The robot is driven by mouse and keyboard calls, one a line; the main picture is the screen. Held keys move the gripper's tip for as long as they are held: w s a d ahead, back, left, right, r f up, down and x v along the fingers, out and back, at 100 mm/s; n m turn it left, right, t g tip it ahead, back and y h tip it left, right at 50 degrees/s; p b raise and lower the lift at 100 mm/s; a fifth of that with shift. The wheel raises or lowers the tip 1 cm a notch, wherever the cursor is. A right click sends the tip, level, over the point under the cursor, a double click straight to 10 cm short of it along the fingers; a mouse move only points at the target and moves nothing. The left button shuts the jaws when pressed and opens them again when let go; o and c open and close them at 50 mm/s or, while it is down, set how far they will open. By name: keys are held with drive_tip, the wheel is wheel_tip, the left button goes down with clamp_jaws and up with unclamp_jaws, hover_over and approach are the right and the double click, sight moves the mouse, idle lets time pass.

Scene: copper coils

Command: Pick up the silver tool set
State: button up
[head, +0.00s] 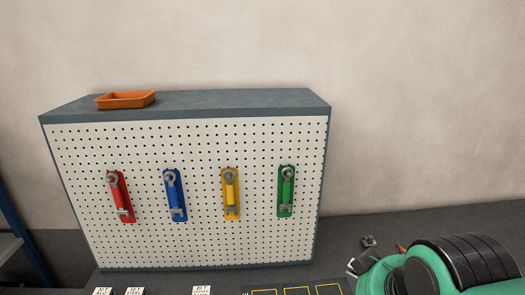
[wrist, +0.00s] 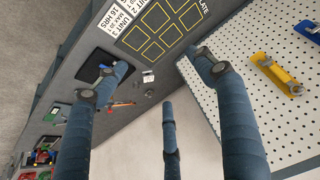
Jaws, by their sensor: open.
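A small silver metal piece (head: 368,240) lies on the dark bench right of the pegboard cabinet; I take it for the silver tool set, but it is too small to make out in detail. In the wrist view a small silver piece (wrist: 148,76) shows on the bench between my fingers, with a smaller pale bit just beyond it. My gripper (wrist: 160,64) is open and empty, with its blue-grey fingers spread wide. It appears to be above the bench, apart from the silver piece.
A pegboard cabinet (head: 200,245) carries red, blue, yellow and green holders with grey wrenches. An orange tray (head: 126,99) sits on its top. Near the silver piece lie an orange-handled item (wrist: 122,104) and a dark tray (wrist: 98,66). A yellow-outlined mat (wrist: 165,30) is close by.

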drive_tip(key=shift+o, duration=0.9)
drive_tip(key=shift+f, duration=0.15)
drive_tip(key=shift+w, duration=0.1)
drive_tip(key=w+a+f+g, duration=0.2)
drive_tip(key=w+a+f, duration=0.1)
drive_tip(key=w+a, duration=0.8)
drive_tip(key=w+a+f+g, duration=0.1)
drive_tip(key=w+a+f, duration=0.35)
drive_tip(key=w, duration=0.95)
drive_tip(key=w+a+f+g, duration=0.1)
drive_tip(key=w+a+f, duration=0.4)
drive_tip(key=a+f, duration=0.6)
drive_tip(key=w+a+f+g, duration=0.1)
drive_tip(key=w+a+f, duration=0.4)
drive_tip(key=a+f, duration=0.6)
drive_tip(key=shift+a+g+b, duration=0.3)
drive_tip(key=shift+a+b, duration=0.1)
drive_tip(key=shift+a, duration=0.55)
